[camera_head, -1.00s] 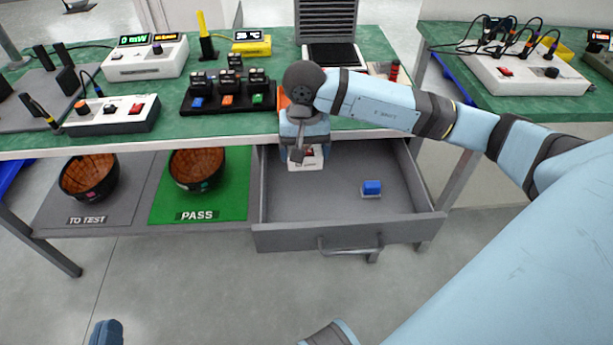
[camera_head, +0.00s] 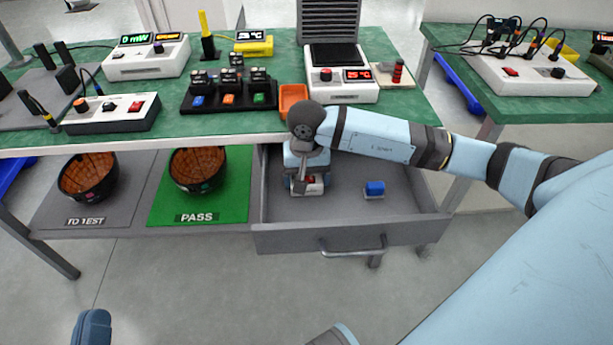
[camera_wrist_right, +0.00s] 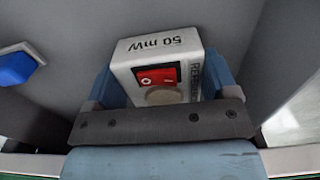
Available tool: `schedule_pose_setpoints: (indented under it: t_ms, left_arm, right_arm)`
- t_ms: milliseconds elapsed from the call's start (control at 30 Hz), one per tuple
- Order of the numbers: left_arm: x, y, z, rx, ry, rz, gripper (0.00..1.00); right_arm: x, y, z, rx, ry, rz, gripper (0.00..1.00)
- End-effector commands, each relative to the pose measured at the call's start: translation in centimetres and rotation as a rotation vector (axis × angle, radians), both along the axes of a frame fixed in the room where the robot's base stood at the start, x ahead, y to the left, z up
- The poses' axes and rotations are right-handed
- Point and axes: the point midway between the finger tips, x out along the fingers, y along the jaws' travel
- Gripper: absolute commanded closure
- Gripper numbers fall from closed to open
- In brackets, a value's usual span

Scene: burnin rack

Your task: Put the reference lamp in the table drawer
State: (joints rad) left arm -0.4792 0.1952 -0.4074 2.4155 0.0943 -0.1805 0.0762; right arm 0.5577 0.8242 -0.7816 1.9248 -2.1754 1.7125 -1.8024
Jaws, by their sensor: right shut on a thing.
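The reference lamp (camera_wrist_right: 160,72) is a white block with a red switch, a round grey knob and the print "50 mW". In the right wrist view it sits between the blue fingers of my right gripper (camera_wrist_right: 165,95), which is shut on it. In the head view the lamp (camera_head: 313,186) is inside the open grey table drawer (camera_head: 345,236), at its left side. My right gripper (camera_head: 307,180) holds it from above. I cannot tell whether the lamp touches the drawer floor. My left gripper (camera_head: 92,329) shows only partly at the bottom left, away from the table.
A blue block on a pale base (camera_head: 374,189) lies in the drawer, right of the lamp. The green table (camera_head: 200,127) above carries an orange tray (camera_head: 292,97), a white temperature unit (camera_head: 342,90) and a black rack (camera_head: 228,100).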

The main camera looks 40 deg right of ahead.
Motion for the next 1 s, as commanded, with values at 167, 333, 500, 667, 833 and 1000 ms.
schedule_pose_setpoints:
  t_ms: [167,333,500,667,833,1000]
  left_arm:
    - [0.0,-0.1,0.0,-0.003,-0.004,-0.003,1.00]
    - [0.1,-0.1,0.2,-0.003,-0.006,-0.004,1.00]
    - [0.3,0.0,0.4,0.013,0.005,0.000,1.00]
    - [0.4,0.4,-1.6,0.061,0.088,0.018,1.00]
    - [0.2,1.2,-3.9,0.113,0.183,0.041,1.00]
    - [0.1,1.7,-5.1,0.146,0.231,0.052,1.00]
  right_arm:
    - [0.0,0.0,-0.1,0.000,0.000,0.000,0.00]
    - [0.0,0.0,0.0,0.000,0.000,0.000,0.00]
    - [0.1,0.0,1.5,0.000,-0.004,0.000,0.00]
    - [0.1,-0.1,4.9,-0.001,-0.004,0.000,0.00]
    - [0.1,0.0,8.5,-0.001,-0.003,0.000,0.00]
    - [0.1,0.0,11.1,0.000,-0.001,-0.001,0.00]
